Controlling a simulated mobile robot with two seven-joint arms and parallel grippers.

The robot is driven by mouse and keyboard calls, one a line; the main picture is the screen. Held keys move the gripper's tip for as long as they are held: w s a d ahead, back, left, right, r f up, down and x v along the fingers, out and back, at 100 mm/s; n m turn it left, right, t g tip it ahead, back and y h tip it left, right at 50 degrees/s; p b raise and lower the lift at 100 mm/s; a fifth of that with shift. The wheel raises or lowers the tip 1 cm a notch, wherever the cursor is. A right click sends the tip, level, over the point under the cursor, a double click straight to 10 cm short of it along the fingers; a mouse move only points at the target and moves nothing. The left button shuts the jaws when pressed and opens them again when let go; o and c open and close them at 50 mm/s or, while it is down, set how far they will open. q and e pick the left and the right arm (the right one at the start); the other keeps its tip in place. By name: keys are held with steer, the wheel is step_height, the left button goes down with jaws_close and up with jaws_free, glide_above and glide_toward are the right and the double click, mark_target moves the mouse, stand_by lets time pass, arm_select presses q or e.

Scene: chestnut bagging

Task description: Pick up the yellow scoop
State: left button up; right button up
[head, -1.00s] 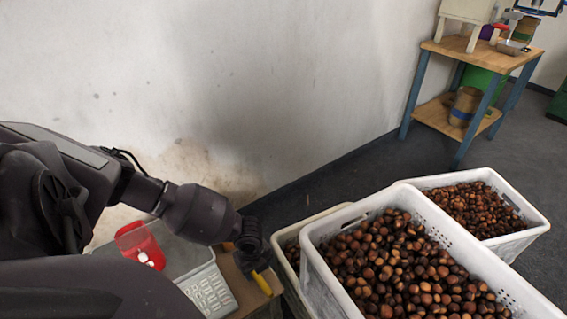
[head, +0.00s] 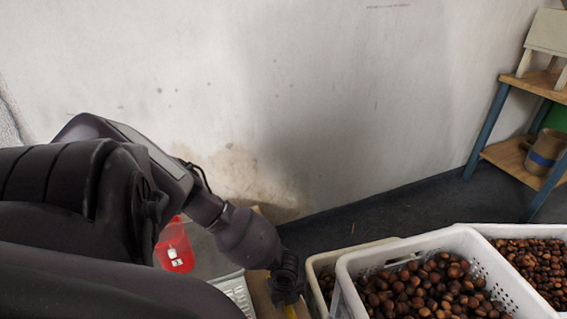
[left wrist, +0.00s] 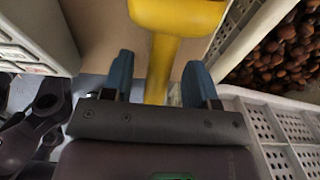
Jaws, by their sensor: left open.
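The yellow scoop (left wrist: 176,16) lies on a brown wooden surface in the left wrist view. Its handle runs down between the two blue fingers of my left gripper (left wrist: 155,78). The fingers stand apart on either side of the handle, with a gap visible on both sides. My right gripper is in neither view.
White crates of chestnuts (head: 405,251) stand right of the gripper; a crate wall also shows close by in the left wrist view (left wrist: 270,128). A red container (head: 174,247) and a pale keypad device (head: 236,290) are at left. A wooden shelf table (head: 525,158) stands at the back right.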

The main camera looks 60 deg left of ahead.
arm_select(q)
steer(key=shift+f, duration=0.9)
steer(key=shift+w, duration=0.1)
jaws_close()
